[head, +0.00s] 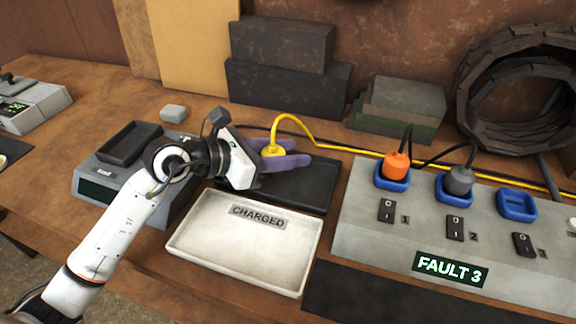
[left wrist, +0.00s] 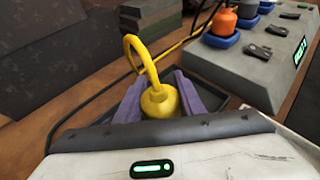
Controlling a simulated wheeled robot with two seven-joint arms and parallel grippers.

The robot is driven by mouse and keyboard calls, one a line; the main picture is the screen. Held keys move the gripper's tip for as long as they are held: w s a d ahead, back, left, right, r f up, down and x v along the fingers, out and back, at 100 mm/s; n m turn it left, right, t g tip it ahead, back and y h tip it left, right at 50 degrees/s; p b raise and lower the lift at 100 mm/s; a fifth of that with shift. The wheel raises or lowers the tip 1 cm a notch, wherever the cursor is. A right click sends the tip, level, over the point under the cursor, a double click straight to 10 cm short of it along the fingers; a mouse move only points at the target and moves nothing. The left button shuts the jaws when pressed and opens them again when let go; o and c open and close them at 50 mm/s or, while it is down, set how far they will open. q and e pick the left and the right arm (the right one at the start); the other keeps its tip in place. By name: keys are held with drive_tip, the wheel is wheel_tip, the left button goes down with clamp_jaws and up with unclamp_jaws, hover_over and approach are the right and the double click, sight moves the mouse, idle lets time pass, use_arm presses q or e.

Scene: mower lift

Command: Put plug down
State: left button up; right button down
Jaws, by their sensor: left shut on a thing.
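A yellow plug (head: 273,150) with a yellow cable is held between the purple fingers of my left gripper (head: 285,162). In the left wrist view the yellow plug (left wrist: 160,101) sits between the two purple fingers, its cable looping up from its top. The gripper is over the black tray (head: 312,190) behind the white tray; I cannot tell whether the plug touches it. An orange plug (head: 397,165) and a grey plug (head: 459,181) stand in blue sockets of the grey power panel (head: 365,240). The third blue socket (head: 517,205) is empty. My right gripper is not in view.
A white tray labelled CHARGED (head: 245,250) is empty in front. A scale-like device (head: 95,190) stands left. Dark blocks (head: 280,90), a grey-green block stack (head: 400,105) and tracks (head: 520,95) line the back. The panel's display (head: 449,269) reads FAULT 3.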

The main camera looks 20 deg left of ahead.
sight(288, 178)
use_arm(q)
drive_tip(key=shift+w+f, duration=0.1)
drive_tip(key=shift+f, duration=1.9)
drive_tip(key=shift+f, duration=0.15)
drive_tip(key=o, duration=1.1)
drive_tip(key=b+v, duration=0.1)
drive_tip(key=v, duration=1)
drive_tip(key=shift+a, duration=0.1)
drive_tip(key=shift+s+a+r, duration=0.25)
drive_tip(key=shift+s+r, duration=0.1)
drive_tip(key=shift+s, duration=0.05)
